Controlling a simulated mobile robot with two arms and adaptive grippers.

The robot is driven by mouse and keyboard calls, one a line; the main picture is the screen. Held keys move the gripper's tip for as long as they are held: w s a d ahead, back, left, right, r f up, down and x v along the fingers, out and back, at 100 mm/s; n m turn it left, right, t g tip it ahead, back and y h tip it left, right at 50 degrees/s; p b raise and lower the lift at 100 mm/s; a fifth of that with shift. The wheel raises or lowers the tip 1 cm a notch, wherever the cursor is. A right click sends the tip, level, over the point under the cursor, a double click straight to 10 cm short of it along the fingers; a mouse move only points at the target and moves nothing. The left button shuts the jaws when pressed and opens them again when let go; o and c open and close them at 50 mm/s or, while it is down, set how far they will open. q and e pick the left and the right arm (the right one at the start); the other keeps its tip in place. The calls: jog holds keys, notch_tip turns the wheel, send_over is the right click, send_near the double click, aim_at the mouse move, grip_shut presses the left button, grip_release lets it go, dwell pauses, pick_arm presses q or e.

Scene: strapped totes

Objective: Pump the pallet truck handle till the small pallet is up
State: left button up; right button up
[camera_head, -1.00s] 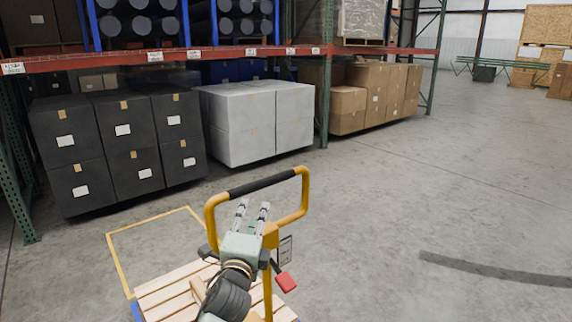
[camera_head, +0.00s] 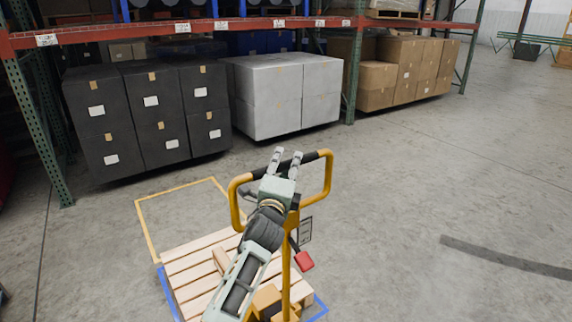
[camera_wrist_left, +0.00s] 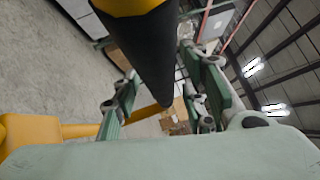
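The pallet truck handle (camera_head: 328,184) is a yellow loop with a black grip along its top bar, in the lower middle of the head view. My left gripper (camera_head: 287,155) is at the black grip, its two fingers apart. In the left wrist view the black grip (camera_wrist_left: 140,50) runs close in front of the palm, between the open fingers (camera_wrist_left: 165,100); no firm closing on it shows. The small wooden pallet (camera_head: 190,268) lies low behind my left arm, which hides part of it. Its height off the floor cannot be told. My right gripper is out of view.
A red pedal or lever (camera_head: 304,261) sits by the handle's post. Yellow (camera_head: 148,232) and blue (camera_head: 162,283) lines mark the floor around the pallet. A rack with black boxes (camera_head: 165,120), white boxes (camera_head: 290,95) and cartons (camera_head: 405,70) stands behind.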

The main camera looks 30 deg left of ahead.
pick_arm(q)
jog(key=shift+c, duration=0.4)
grip_shut()
